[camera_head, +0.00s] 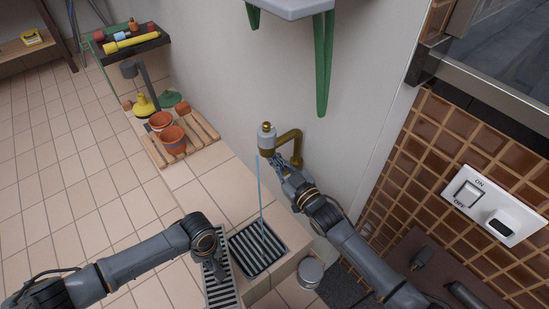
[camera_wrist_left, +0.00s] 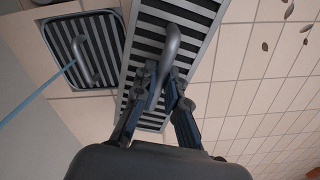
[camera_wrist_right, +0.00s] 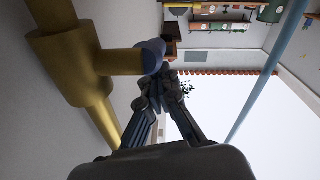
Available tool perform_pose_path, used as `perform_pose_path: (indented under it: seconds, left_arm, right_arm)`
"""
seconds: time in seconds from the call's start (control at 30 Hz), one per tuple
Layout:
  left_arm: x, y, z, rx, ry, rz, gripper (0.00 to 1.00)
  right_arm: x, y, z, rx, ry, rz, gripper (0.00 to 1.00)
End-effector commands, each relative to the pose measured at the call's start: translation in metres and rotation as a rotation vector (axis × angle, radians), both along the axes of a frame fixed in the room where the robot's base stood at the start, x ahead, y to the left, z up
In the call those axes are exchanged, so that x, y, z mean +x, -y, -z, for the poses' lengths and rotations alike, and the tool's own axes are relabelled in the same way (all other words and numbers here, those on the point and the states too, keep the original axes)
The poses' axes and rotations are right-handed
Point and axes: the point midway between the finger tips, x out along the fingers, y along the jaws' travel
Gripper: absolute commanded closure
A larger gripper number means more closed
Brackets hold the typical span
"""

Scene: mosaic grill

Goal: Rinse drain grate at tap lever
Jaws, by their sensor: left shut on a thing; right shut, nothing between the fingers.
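My left gripper (camera_head: 217,268) is shut on the curved grey handle (camera_wrist_left: 172,43) of a long slotted drain grate (camera_head: 226,292). In the left wrist view that grate (camera_wrist_left: 150,35) lies under the fingers (camera_wrist_left: 164,82), beside a square slotted drain (camera_wrist_left: 62,42) that has its own curved handle. A thin blue water stream (camera_head: 259,190) falls into the square drain (camera_head: 250,255), left of the held grate in the wrist view. The brass tap (camera_head: 293,138) is on the wall. My right gripper (camera_head: 275,160) is shut and empty close by the tap lever (camera_wrist_right: 152,57); contact is unclear.
A tiled ledge (camera_head: 225,185) runs along the wall. A wooden pallet (camera_head: 200,135) with terracotta pots (camera_head: 172,138) stands farther back. A metal can (camera_head: 310,270) is right of the drain. An on/off switch panel (camera_head: 492,205) is at right. The tiled floor at left is open.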

Motion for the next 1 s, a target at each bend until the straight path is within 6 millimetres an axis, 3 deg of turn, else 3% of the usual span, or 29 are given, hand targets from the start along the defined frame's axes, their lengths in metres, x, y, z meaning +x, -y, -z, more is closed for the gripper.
perform_pose_path:
  seconds: [0.67, 0.83, 1.0]
  left_arm:
    - [0.001, 0.0, 0.001, -0.001, 0.002, 0.0, 1.0]
    - [0.001, 0.0, -0.008, -0.001, 0.002, 0.0, 1.0]
    - [0.001, 0.0, -0.031, -0.001, 0.002, 0.0, 1.0]
  right_arm:
    - [0.01, -0.007, 0.012, 0.0, 0.0, 0.0, 1.0]
    - [0.011, -0.007, 0.002, 0.001, 0.001, 0.001, 1.0]
    - [0.013, -0.007, -0.023, 0.0, 0.001, 0.002, 1.0]
